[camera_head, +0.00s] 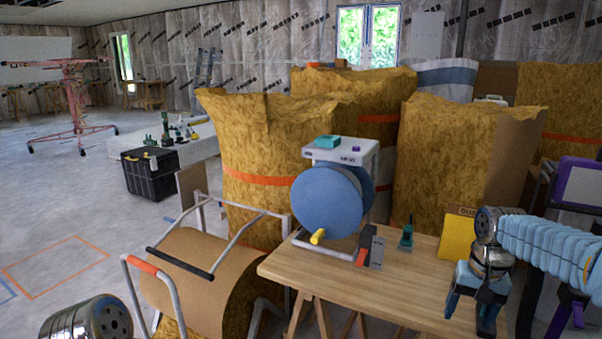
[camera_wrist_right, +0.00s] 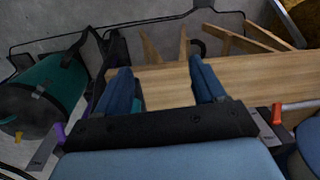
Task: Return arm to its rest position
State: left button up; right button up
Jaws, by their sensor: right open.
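My right arm (camera_head: 545,245), in a light blue ribbed cover, comes in from the right edge in the head view. Its gripper (camera_head: 468,312) points down at the right end of the wooden workbench. In the right wrist view the two blue fingers (camera_wrist_right: 162,80) are spread wide with nothing between them. The bench top and its edge show beyond the fingertips; I cannot tell the exact gap. A metal joint of my left arm (camera_head: 90,322) shows at the lower left in the head view. My left gripper is out of the picture.
The wooden workbench (camera_head: 400,285) carries a blue reel (camera_head: 332,200) in a stand, a small grey-and-orange item and a green tool (camera_head: 407,234). Tall insulation rolls (camera_head: 440,160) stand behind. A tubular cart with a brown roll (camera_head: 195,285) is left. A dark green bag (camera_wrist_right: 45,95) lies beside the bench.

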jog(key=w+a+f+n+y, duration=0.1)
jog(key=a+f, duration=0.2)
jog(key=f, duration=0.3)
jog(key=w+a+f+n, duration=0.1)
jog(key=a+f, duration=0.3)
jog(key=f, duration=0.2)
jog(key=s+a+f+y, duration=0.1)
jog(key=s+a+f, duration=0.3)
jog(key=f, duration=0.5)
jog(key=s+a+f+n+y, duration=0.1)
jog(key=s+a+f, duration=0.3)
jog(key=a+f, duration=0.4)
jog(key=shift+x, duration=0.85)
jog(key=shift+y, duration=0.3)
jog(key=s+a+f, duration=0.1)
jog(key=s+f, duration=0.1)
jog(key=s, duration=0.1)
jog(key=s+a+f, duration=0.2)
jog(key=s, duration=0.2)
jog(key=s+a+f, duration=0.2)
jog(key=s, duration=0.2)
jog(key=shift+s+a+f, duration=0.25)
jog(key=shift+f, duration=0.05)
jog(key=shift+c, duration=0.5)
jog(key=shift+s+f, duration=0.1)
jog(key=shift+s, duration=0.3)
